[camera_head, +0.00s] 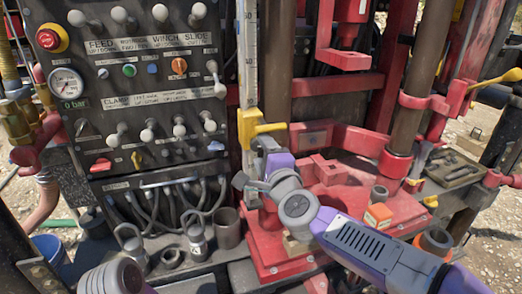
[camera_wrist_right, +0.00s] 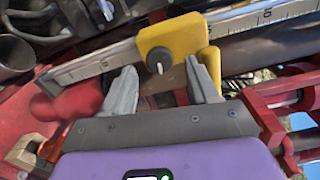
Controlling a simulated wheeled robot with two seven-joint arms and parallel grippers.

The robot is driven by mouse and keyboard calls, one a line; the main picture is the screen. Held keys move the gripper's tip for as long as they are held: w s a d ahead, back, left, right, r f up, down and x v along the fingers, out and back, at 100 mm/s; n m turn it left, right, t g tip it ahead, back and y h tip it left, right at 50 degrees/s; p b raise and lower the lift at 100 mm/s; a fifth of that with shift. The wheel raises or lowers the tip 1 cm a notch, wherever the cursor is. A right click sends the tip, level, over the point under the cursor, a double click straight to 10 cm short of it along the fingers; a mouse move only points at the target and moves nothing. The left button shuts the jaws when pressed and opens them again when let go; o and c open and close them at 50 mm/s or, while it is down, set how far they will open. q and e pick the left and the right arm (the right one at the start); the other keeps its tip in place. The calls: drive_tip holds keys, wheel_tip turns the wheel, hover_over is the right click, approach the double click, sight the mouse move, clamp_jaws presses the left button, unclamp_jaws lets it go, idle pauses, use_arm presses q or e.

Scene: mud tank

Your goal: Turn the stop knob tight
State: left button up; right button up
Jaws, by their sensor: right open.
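The stop knob (camera_wrist_right: 158,60) is a small dark round knob with a pale line across its face. It sits on a yellow stop block (camera_wrist_right: 178,38) on a ruled metal bar, in the right wrist view. The yellow block also shows in the head view (camera_head: 249,124), just above my right gripper; the knob cannot be made out there. My right gripper (camera_wrist_right: 160,70) is open. Its two grey fingers lie on either side of the knob, with visible gaps. Whether the fingertips reach its depth I cannot tell. My left gripper is not in view.
A black control panel (camera_head: 145,95) with several levers and a red button stands left of the ruled bar (camera_head: 249,60). Red machine frame and a brown vertical pipe (camera_head: 408,90) are at the right.

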drive_tip(key=v, duration=0.5)
drive_tip(key=shift+s+d, duration=0.1)
drive_tip(key=shift+s, duration=0.25)
drive_tip(key=w+d+f+n+g+h, duration=0.1)
drive_tip(key=w+f+n+g, duration=0.1)
drive_tip(key=f, duration=0.7)
drive_tip(key=w+d+f+n+g, duration=0.1)
drive_tip(key=w+f+n+g, duration=0.15)
drive_tip(key=f, duration=0.75)
drive_tip(key=s+d+f+n+g+h+p, duration=0.1)
drive_tip(key=s+f+g, duration=0.1)
drive_tip(key=f, duration=0.7)
drive_tip(key=s+d+f+n+g+p, duration=0.1)
drive_tip(key=f+n+g, duration=0.1)
drive_tip(key=f, duration=0.8)
drive_tip(key=s+d+f+n+g, duration=0.3)
drive_tip(key=s+f+n+g, duration=0.3)
drive_tip(key=s+f, duration=1.5)
drive_tip(key=s+g, duration=0.2)
drive_tip(key=s, duration=0.1)
drive_tip(key=shift+f+y+p, duration=0.2)
drive_tip(key=shift+y+p, duration=0.1)
drive_tip(key=shift+p, duration=0.05)
